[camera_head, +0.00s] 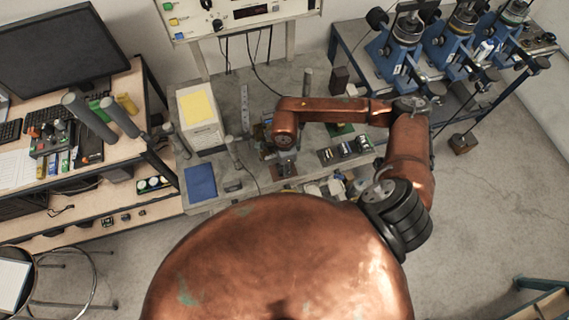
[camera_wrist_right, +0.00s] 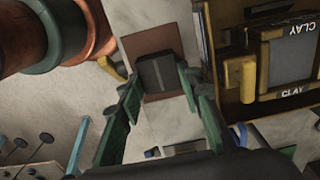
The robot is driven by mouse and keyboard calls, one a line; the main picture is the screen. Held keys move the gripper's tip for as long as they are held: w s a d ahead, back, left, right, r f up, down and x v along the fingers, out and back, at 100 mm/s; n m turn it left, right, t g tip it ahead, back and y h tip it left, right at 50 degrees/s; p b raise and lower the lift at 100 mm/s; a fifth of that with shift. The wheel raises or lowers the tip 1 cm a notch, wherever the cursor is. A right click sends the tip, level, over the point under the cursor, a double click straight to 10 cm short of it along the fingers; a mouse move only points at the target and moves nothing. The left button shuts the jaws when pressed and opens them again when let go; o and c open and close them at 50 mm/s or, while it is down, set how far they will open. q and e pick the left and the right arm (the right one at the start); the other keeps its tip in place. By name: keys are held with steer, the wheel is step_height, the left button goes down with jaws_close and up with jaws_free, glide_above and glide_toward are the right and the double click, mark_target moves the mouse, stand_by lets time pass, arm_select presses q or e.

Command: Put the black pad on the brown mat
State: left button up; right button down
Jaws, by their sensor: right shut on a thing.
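The black pad (camera_wrist_right: 157,71) is a small dark block between the two green fingers of my right gripper (camera_wrist_right: 160,78), which is shut on it. The brown mat (camera_wrist_right: 139,41) is a flat rectangle on the grey bench, directly behind and around the pad in the wrist view. The pad overlaps the mat's area; I cannot tell whether it touches the mat. In the head view my right gripper (camera_head: 286,160) hangs at the bench, below the copper arm, and the pad and mat are small there. My left gripper is not in view.
A yellow-edged frame marked CLAY (camera_wrist_right: 290,52) stands close to the right of the mat. In the head view, a blue pad (camera_head: 201,182), a white box with a yellow top (camera_head: 199,112) and upright lever handles (camera_head: 232,148) stand to the left. Blue machines (camera_head: 400,55) stand at the back right.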

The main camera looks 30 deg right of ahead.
steer(key=shift+f, duration=0.1)
steer(key=c, duration=1.7)
jaws_free()
steer(key=shift+o, duration=0.2)
steer(key=shift+w+r, duration=0.1)
steer(key=shift+r, duration=0.25)
step_height(320, 180, up, 12)
steer(key=b, duration=0.3)
steer(key=shift+f, duration=0.2)
